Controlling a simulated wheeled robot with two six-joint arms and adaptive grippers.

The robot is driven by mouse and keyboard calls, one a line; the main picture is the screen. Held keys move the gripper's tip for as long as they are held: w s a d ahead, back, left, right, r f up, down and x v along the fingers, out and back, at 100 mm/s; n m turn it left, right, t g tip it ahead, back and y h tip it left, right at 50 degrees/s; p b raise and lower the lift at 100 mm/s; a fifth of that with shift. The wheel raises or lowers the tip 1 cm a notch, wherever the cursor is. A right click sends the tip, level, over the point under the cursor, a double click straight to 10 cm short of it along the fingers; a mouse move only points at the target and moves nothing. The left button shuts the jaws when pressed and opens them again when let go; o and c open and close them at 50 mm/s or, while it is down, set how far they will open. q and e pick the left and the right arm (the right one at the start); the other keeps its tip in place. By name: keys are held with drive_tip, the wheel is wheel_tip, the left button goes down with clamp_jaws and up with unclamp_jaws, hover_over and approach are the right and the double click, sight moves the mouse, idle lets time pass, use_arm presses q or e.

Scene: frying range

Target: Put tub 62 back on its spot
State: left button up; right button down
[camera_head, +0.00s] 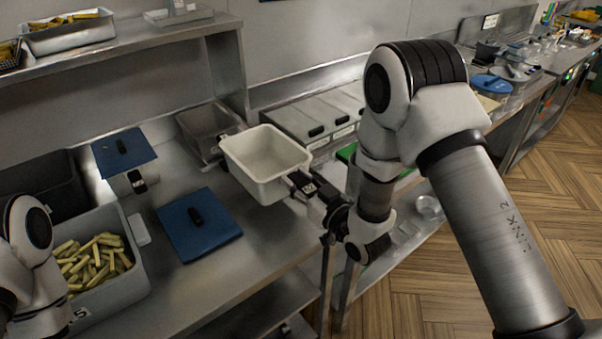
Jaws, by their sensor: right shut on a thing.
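A white, empty, open-topped tub (265,184) is held up above the steel counter, near its right end. My right gripper (309,188) is shut on the tub's near right side, at a dark tag or handle whose mark I cannot read for certain. The tub is roughly upright and seems clear of the counter. My left arm shows at the lower left edge, but its gripper is outside the picture. I cannot make out a marked spot for the tub.
A grey bin (118,286) of cut fries stands at front left. A blue lid (190,238) lies on the counter; another blue lid (112,163) is behind it. A grey metal container (203,122) stands behind the tub. Lidded steel wells (318,108) lie to the right.

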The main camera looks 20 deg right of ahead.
drive_tip(key=shift+s+a+f, duration=0.1)
drive_tip(key=shift+a+f, duration=0.05)
drive_tip(key=shift+f, duration=0.4)
drive_tip(key=shift+s+a, duration=0.1)
drive_tip(key=shift+a, duration=0.25)
drive_tip(key=shift+a+f+b, duration=0.25)
drive_tip(key=shift+f+b, duration=0.05)
drive_tip(key=shift+b, duration=0.15)
drive_tip(key=f+b, duration=0.1)
drive_tip(key=f, duration=0.1)
drive_tip(key=d+f+b, duration=0.1)
drive_tip(key=f+b, duration=0.1)
drive_tip(key=shift+f, duration=0.35)
drive_tip(key=shift+a+f, duration=0.2)
drive_tip(key=shift+f, duration=0.1)
drive_tip(key=shift+a, duration=0.1)
use_arm(q)
drive_tip(key=f, duration=0.2)
drive_tip(key=a+f, duration=0.1)
drive_tip(key=f, duration=0.1)
drive_tip(key=shift+s+f, duration=0.1)
drive_tip(key=shift+f, duration=0.25)
drive_tip(key=shift+d, duration=0.1)
drive_tip(key=shift+f, duration=0.1)
use_arm(e)
drive_tip(key=shift+f, duration=0.15)
